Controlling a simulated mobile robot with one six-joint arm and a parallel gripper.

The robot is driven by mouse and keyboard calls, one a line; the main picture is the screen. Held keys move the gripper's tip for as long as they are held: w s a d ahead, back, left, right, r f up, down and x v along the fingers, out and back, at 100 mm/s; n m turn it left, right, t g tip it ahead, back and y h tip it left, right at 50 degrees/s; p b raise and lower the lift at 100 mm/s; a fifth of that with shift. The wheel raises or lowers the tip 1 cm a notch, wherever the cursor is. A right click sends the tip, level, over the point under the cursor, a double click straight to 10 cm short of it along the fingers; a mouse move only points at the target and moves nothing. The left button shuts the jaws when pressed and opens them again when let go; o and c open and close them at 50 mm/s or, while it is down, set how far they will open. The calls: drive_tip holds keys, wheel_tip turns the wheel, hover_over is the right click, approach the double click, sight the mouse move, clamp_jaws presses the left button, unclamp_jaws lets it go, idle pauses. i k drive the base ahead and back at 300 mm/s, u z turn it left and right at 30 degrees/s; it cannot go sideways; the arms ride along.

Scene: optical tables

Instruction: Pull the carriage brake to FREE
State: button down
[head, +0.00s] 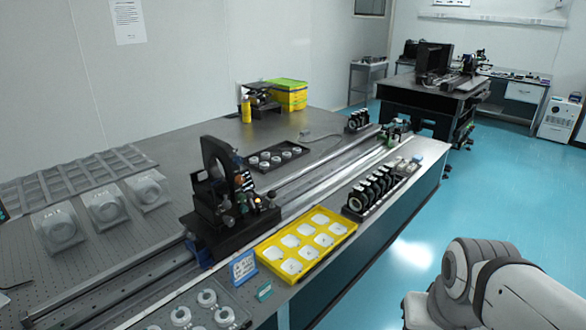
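A black carriage (232,228) sits across the long rail (330,168) on the optical table, left of the picture's middle. It bears an upright black ring mount (216,165) and several small knobs and fittings on its right side. One small fitting (258,202) there shows an orange spot. The brake is too small to tell apart from these parts, and I cannot read whether it stands at FREE. A blue sign (243,266) stands just in front of the carriage; its text is unreadable. My gripper is out of view; only part of my arm shows at the lower right.
A yellow tray (262,244) with white pieces and a black rack (352,212) of round optics line the front edge. Blue floor (420,250) is open at right.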

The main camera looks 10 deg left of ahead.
sight(249, 195)
drive_tip(key=u, duration=0.15)
drive_tip(key=i, duration=1.1)
drive_tip(key=u, duration=0.65)
